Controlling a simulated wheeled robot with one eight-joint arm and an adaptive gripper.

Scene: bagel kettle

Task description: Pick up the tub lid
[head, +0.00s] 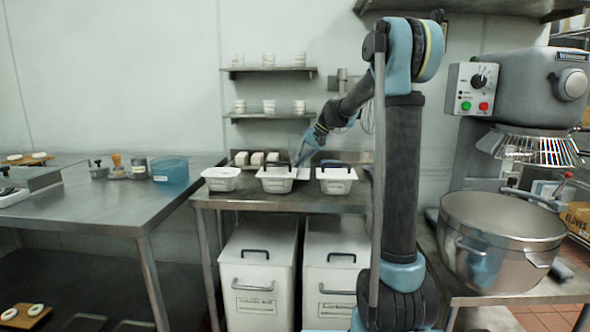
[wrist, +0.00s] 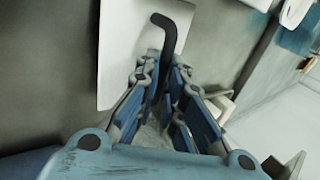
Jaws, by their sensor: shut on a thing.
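A white tub lid (wrist: 122,45) with a black bar handle (wrist: 165,38) shows in the wrist view. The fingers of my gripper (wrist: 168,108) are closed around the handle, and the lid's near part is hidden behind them. In the head view my gripper (head: 301,158) is low at the right side of the middle white tub (head: 276,185). The lid is small there and partly hidden, and I cannot tell whether it is clear of the tub.
White tubs stand on either side, one at left (head: 221,181) and one at right (head: 337,186), on a steel table (head: 300,203). White bins (head: 262,290) stand below. A mixer with a large steel bowl (head: 500,235) is at right. A blue container (head: 170,170) is on the left table.

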